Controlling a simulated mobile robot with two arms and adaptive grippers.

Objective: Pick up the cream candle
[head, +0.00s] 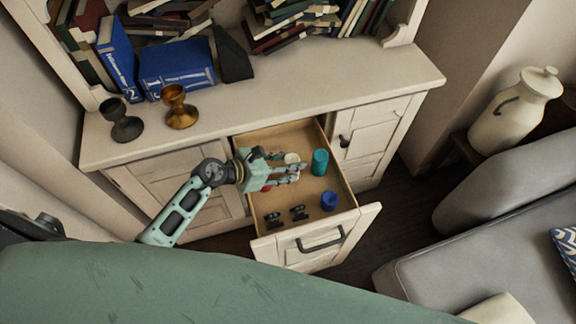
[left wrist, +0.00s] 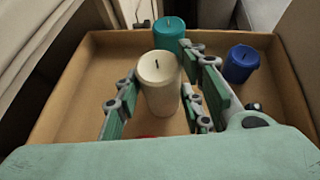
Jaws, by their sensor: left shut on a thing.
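The cream candle (left wrist: 160,82) stands upright in the open drawer (head: 263,206) and shows well in the left wrist view. In the head view only its pale top (head: 291,158) shows behind my fingers. My left gripper (head: 295,172) reaches into the drawer from the left. Its fingers lie on both sides of the candle and are shut on it. The left wrist view does not show clearly whether the candle's base touches the drawer floor. My right gripper is not in view.
A teal candle (head: 320,162), a blue candle (head: 329,201) and small dark objects (head: 299,212) are in the drawer. A red thing (left wrist: 147,137) is mostly hidden beneath my gripper. Two goblets (head: 180,108) and books stand on the cabinet top (head: 300,98).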

